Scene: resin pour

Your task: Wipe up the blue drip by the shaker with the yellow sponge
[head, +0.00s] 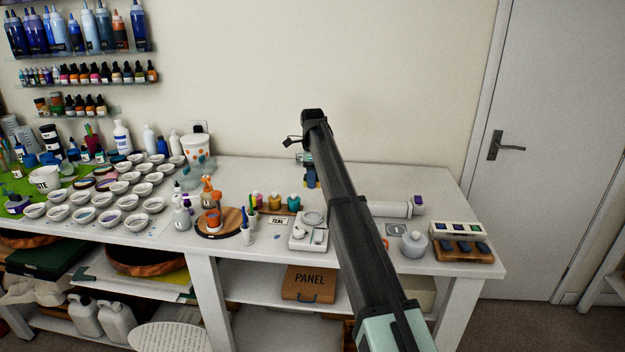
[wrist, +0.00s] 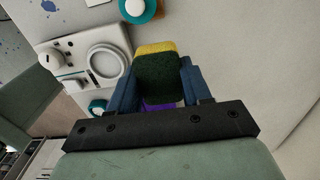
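My gripper (head: 311,178) is over the back of the white bench, with its blue fingers pointing down. In the wrist view the fingers (wrist: 158,88) are closed against both sides of the sponge (wrist: 158,74), which has a dark green face and a yellow edge. I cannot tell whether the sponge touches the bench. A white device with a round ring and a knob (wrist: 92,62), apparently the shaker, lies left of the sponge; it also shows in the head view (head: 308,232). Small blue marks (wrist: 49,6) show at the wrist view's upper left.
A white jar (head: 414,244) and a block with blue pads (head: 463,250) are at the right. Many white cups (head: 117,188) fill the left. The back right of the bench is mostly clear.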

